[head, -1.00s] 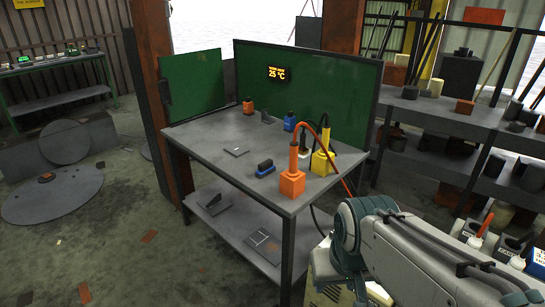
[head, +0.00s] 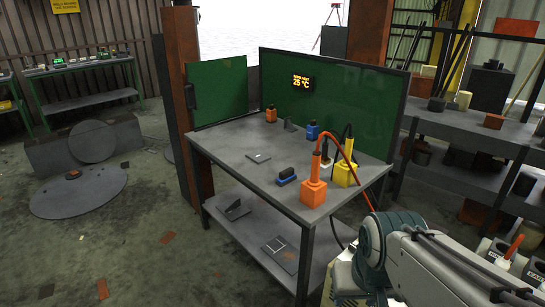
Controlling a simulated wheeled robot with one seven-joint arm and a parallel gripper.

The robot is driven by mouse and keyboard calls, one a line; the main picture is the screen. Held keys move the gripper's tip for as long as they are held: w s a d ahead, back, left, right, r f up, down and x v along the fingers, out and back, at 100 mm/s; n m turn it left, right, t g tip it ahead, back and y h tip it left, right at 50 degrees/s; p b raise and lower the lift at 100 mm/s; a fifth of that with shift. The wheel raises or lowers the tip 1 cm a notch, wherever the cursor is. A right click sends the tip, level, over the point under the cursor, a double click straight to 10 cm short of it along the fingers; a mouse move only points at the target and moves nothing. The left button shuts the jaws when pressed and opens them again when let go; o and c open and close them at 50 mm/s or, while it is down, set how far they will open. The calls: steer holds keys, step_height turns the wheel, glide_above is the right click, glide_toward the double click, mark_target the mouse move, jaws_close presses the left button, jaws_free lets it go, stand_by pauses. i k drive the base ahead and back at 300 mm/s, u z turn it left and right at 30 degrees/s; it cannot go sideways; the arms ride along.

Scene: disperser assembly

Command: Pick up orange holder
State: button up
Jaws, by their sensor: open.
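An orange block-shaped holder (head: 313,194) stands near the front right corner of the grey workbench (head: 246,172). An orange handled tool (head: 315,165) with a cable stands upright in it. A smaller orange item (head: 271,115) stands near the back left of the bench. A yellow holder (head: 345,175) with a black-cabled tool stands just behind the orange one. A blue holder with a dark top (head: 287,177) sits to its left. My arm shows at the lower right, in front of the bench. My gripper is out of view.
A small blue item (head: 312,131) and a flat plate (head: 258,158) are on the bench. Red and black cables hang by its right edge. A shelf (head: 465,130) stands at right.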

mark_target(315, 182)
steer(key=u, duration=0.7)
steer(key=k, duration=1)
steer(key=u, duration=1)
steer(key=i, duration=1.55)
steer(key=z, duration=0.85)
steer(key=i, duration=1.35)
steer(key=z, duration=1.8)
steer(key=i, duration=0.75)
steer(key=z, duration=0.65)
